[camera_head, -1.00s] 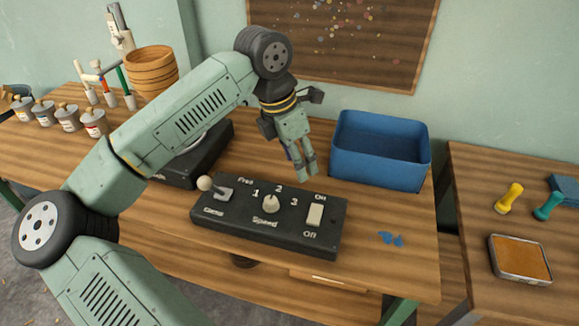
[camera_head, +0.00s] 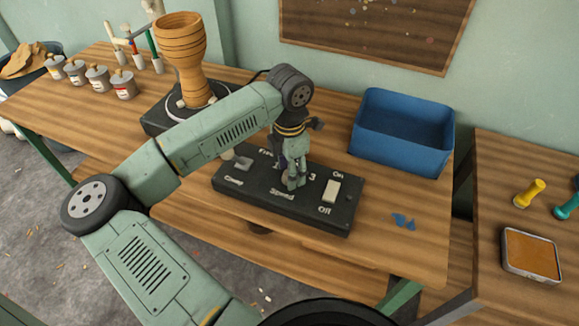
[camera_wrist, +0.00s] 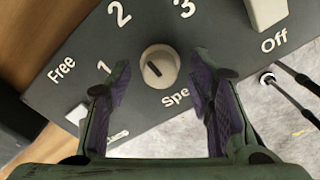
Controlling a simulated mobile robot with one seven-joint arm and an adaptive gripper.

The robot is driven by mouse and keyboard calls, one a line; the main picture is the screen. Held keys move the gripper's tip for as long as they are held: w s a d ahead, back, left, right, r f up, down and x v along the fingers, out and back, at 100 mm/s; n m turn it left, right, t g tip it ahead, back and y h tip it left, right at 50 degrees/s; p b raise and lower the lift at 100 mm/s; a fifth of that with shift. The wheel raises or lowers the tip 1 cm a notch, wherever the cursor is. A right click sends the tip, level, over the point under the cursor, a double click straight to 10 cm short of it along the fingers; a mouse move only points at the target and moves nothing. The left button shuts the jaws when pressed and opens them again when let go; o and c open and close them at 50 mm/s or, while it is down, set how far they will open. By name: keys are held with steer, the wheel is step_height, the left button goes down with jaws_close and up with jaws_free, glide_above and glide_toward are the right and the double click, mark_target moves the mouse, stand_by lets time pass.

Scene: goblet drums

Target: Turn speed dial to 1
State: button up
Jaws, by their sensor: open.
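The black control panel (camera_head: 232,191) lies on the workbench, with Free, 1, 2, 3 and Speed lettering. The white speed dial (camera_wrist: 160,67) shows in the wrist view; its dark mark points to the upper left, roughly between 1 and 2. My gripper (camera_head: 293,184) is low over the panel at the dial, hiding most of it in the head view. In the wrist view my gripper (camera_wrist: 161,80) is open, with one purple-padded finger on each side of the dial and gaps between. I cannot tell whether the fingertips touch the panel.
An On/Off switch (camera_head: 332,190) sits right of the dial, and a lever (camera_head: 242,163) sits left. A wooden goblet drum (camera_head: 182,60) stands on a dark turntable base (camera_head: 157,122) behind. A blue bin (camera_head: 402,135) is at the back right.

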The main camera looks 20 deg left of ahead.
jaws_close()
stand_by(0.7)
